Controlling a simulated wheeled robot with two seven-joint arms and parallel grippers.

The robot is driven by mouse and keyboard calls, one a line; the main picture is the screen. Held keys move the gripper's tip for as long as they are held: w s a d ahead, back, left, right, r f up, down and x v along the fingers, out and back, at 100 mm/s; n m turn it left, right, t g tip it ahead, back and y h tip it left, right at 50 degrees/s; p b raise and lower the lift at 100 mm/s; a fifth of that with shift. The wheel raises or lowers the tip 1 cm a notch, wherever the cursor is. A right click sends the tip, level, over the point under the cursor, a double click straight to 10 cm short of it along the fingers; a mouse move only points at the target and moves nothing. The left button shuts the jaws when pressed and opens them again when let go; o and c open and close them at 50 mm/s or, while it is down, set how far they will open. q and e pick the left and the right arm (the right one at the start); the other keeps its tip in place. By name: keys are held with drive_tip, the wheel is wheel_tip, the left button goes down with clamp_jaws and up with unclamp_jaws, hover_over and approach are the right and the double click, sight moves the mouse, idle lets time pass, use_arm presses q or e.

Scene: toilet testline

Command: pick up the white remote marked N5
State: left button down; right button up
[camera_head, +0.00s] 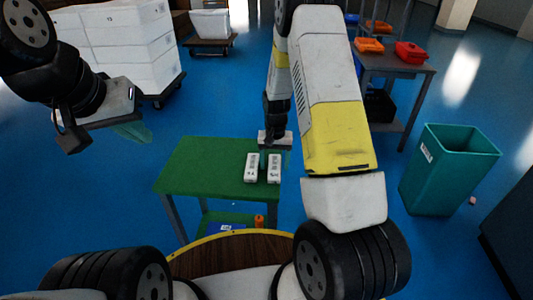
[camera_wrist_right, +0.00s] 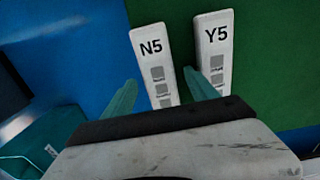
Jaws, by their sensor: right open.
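Two white remotes lie side by side on a green table (camera_head: 200,160). The remote marked N5 (camera_wrist_right: 154,62) is the left one in the right wrist view and the right one (camera_head: 274,169) in the head view. The remote marked Y5 (camera_wrist_right: 216,48) lies beside it and also shows in the head view (camera_head: 251,168). My right gripper (camera_wrist_right: 160,85) is open, its teal fingers appearing on either side of the N5 remote; contact cannot be told. In the head view it (camera_head: 275,143) is at the table's far edge. My left gripper (camera_head: 132,130) hangs left of the table.
A teal bin (camera_head: 445,170) stands on the right. A grey table with orange and red boxes (camera_head: 411,53) is behind it. White boxes on a cart (camera_head: 130,50) stand at the back left. An orange item (camera_head: 259,221) is on the green table's lower shelf.

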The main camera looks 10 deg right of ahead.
clamp_jaws()
drive_tip(key=shift+r, duration=0.1)
